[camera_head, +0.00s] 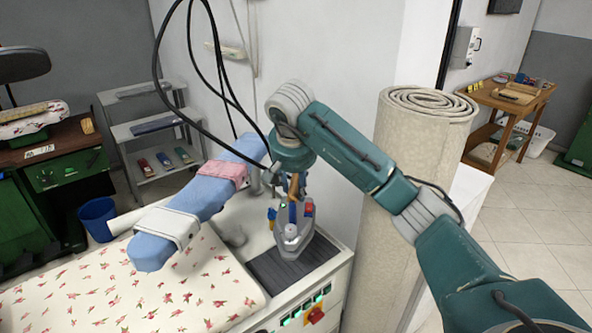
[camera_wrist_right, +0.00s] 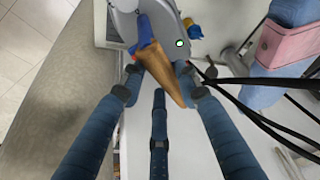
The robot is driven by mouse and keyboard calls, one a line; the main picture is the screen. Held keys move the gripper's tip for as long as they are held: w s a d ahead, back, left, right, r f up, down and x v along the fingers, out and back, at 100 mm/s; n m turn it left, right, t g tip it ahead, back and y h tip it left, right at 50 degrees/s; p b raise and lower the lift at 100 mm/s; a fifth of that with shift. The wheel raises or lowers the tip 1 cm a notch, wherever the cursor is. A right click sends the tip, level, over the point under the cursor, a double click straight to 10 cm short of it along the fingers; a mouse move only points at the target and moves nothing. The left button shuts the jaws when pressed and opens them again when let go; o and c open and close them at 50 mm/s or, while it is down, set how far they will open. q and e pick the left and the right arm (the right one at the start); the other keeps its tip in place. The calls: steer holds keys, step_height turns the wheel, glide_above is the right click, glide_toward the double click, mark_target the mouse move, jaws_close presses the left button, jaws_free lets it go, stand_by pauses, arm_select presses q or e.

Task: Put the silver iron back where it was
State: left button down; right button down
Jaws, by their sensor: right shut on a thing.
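The silver iron (camera_head: 291,241), with blue and red parts, is over or on the dark ribbed pad (camera_head: 275,270) at the right end of the white ironing station. I cannot tell whether its sole touches the pad. My right gripper (camera_head: 292,182) comes down on it from above and is shut on its handle. In the right wrist view the fingers (camera_wrist_right: 160,82) close around the brown handle (camera_wrist_right: 168,78), and the iron's grey body (camera_wrist_right: 122,24) shows beyond. My left gripper is not in view.
A blue sleeve board (camera_head: 205,195) with a pink cloth (camera_head: 224,171) stands left of the iron. Flowered fabric (camera_head: 130,290) covers the board in front. Black cables (camera_head: 222,75) hang behind. A rolled carpet (camera_head: 405,190) stands close on the right. Control buttons (camera_head: 315,315) are below the pad.

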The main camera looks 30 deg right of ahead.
mark_target(295, 199)
steer(key=shift+w+f+p, duration=0.15)
steer(key=shift+f+p, duration=0.8)
steer(key=shift+f, duration=3.85)
steer(key=c, duration=1.5)
jaws_free()
steer(key=shift+s+f, duration=0.25)
steer(key=shift+f, duration=0.1)
steer(key=shift+o, duration=1.1)
steer(key=shift+s+a+r, duration=0.15)
steer(key=shift+r, duration=0.15)
steer(key=b+v, duration=0.1)
steer(key=v, duration=0.9)
steer(key=shift+a+r, duration=0.1)
steer(key=shift+r, duration=0.2)
steer(key=shift+s+a+r, duration=0.15)
steer(key=shift+s+r, duration=0.15)
steer(key=shift+r, duration=0.15)
